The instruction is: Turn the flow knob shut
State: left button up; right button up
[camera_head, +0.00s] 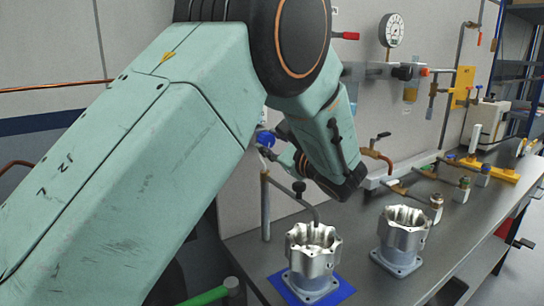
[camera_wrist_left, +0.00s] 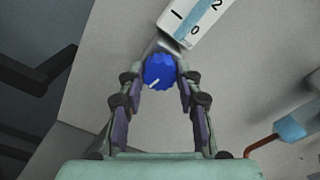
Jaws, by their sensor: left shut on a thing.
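The blue flow knob (camera_wrist_left: 159,72) has a white pointer mark and sits between the fingers of my left gripper (camera_wrist_left: 160,78) in the left wrist view. The fingers touch it on both sides. A white scale plate (camera_wrist_left: 192,18) with the marks 0, 1 and 2 lies just beyond the knob. The pointer is directed to the lower left, away from the plate. In the head view the blue knob (camera_head: 265,138) shows at the wall end of my left gripper (camera_head: 274,146), partly hidden by it. My right gripper is not in view.
Two machined metal housings stand on the grey bench, one (camera_head: 312,258) on a blue mat (camera_head: 336,291), the other (camera_head: 402,240) to its right. A bent pipe (camera_head: 300,200) rises near the first housing. Brass valves and a gauge (camera_head: 391,30) are farther right.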

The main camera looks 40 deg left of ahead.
pick_arm(q)
jog(key=shift+n+b, duration=0.8)
jog(key=shift+b, duration=0.2)
jog(key=shift+r, duration=0.1)
jog(key=o, duration=1.1)
jog(key=shift+s+d+r, duration=0.1)
jog(key=shift+s, duration=0.2)
jog(key=shift+o, duration=0.2)
jog(key=shift+w, duration=0.25)
notch_tip(320, 180, up, 10)
